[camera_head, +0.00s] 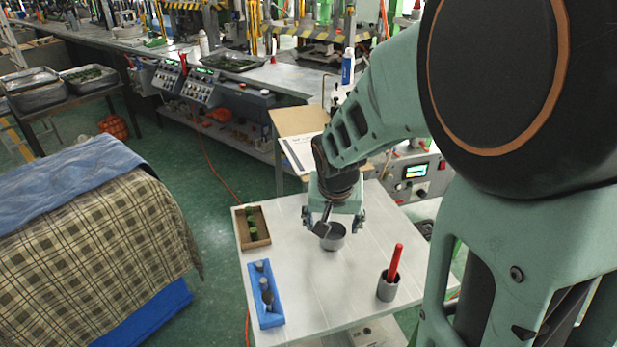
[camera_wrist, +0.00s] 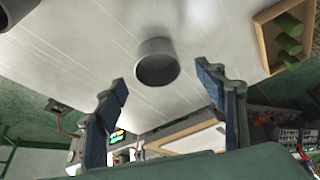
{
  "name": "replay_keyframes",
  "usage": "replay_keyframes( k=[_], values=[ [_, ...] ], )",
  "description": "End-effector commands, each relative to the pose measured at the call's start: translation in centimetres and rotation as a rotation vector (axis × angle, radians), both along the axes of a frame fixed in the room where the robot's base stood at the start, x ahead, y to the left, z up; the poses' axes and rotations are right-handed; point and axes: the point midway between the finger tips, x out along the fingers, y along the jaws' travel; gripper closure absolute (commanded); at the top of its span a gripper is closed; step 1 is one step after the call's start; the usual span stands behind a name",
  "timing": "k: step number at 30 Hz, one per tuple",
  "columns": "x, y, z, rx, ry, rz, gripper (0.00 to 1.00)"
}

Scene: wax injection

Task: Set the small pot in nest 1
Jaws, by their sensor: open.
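A small grey metal pot (camera_head: 331,240) stands upright on the white table, below my gripper (camera_head: 332,219). In the wrist view the pot (camera_wrist: 157,66) is just beyond the fingertips, roughly in the middle of the gap between them. My gripper is open, with its two blue-padded fingers apart and nothing held. I cannot tell whether the fingertips reach down beside the pot's wall. Part of the pot is hidden by my gripper in the head view. No place marked as nest 1 can be made out in either view.
A wooden tray (camera_head: 238,233) with green pieces lies at the table's left edge. A blue block (camera_head: 271,319) holding grey pieces lies nearer. A grey cup (camera_head: 387,290) with a red stick stands at the right. A control box (camera_head: 416,177) is behind. The table's middle front is clear.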

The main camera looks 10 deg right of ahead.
Motion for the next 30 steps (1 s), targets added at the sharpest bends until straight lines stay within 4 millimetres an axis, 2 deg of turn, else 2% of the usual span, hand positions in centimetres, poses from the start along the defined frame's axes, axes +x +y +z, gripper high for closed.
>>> replay_keyframes(
  k=[12,22,30],
  values=[
    [1.6,-0.7,-4.3,0.000,0.002,0.000,0.36],
    [1.9,-0.7,-4.7,0.000,0.000,0.000,0.36],
    [1.9,-0.7,-4.7,0.000,0.000,0.000,0.64]
  ],
)
